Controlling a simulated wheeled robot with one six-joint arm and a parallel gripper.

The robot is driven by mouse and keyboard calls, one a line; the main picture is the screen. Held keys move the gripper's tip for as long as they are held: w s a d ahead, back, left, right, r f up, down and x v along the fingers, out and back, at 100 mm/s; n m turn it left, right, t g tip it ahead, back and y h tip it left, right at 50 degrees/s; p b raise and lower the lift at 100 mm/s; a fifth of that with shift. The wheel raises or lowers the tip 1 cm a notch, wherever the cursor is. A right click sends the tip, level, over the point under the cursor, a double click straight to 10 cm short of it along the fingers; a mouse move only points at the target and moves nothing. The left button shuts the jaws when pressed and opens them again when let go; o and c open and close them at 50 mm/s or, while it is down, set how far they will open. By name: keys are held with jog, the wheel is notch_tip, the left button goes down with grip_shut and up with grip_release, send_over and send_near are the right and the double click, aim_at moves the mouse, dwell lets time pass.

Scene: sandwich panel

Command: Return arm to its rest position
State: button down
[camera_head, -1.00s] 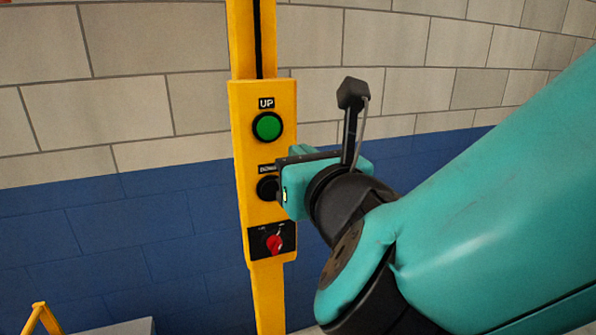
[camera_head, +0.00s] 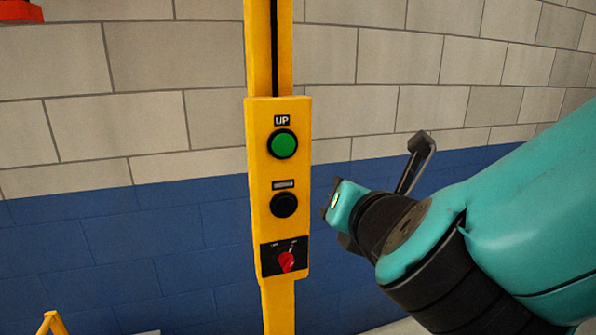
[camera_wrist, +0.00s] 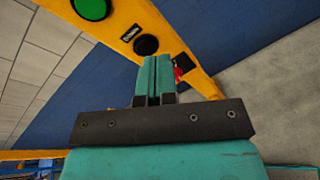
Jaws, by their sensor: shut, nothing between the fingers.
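My gripper (camera_head: 335,205) is to the right of the yellow control panel (camera_head: 262,225) in the head view, apart from it and empty. In the wrist view my gripper (camera_wrist: 154,62) has its two teal fingers pressed together, with the yellow panel (camera_wrist: 165,30) beyond them. The panel carries a green UP button (camera_head: 283,144), a black button (camera_head: 284,205) below it, and a red rotary switch (camera_head: 287,261) at the bottom. The black button (camera_wrist: 146,45) and part of the green button (camera_wrist: 90,8) also show in the wrist view.
The panel is on a yellow post (camera_head: 279,305) in front of a wall of pale blocks (camera_head: 150,115) with a blue lower band (camera_head: 130,250). A small yellow frame (camera_head: 52,322) shows at the bottom left. A red object (camera_head: 20,10) is at the top left.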

jog(key=s+d+f+m+g+h, duration=0.2)
jog(key=d+f+m+g, duration=0.35)
jog(key=m, duration=0.45)
jog(key=s+d+f+m+g+y, duration=0.1)
jog(key=s+m+g+y, duration=0.2)
jog(key=s+m+g, duration=0.6)
jog(key=s+m, duration=0.6)
jog(key=s, duration=0.1)
jog(key=shift+s+f+m+g+y, duration=0.2)
jog(key=shift+s+m+g+y, duration=0.1)
jog(key=shift+s+g+y, duration=0.1)
jog(key=shift+d, duration=0.1)
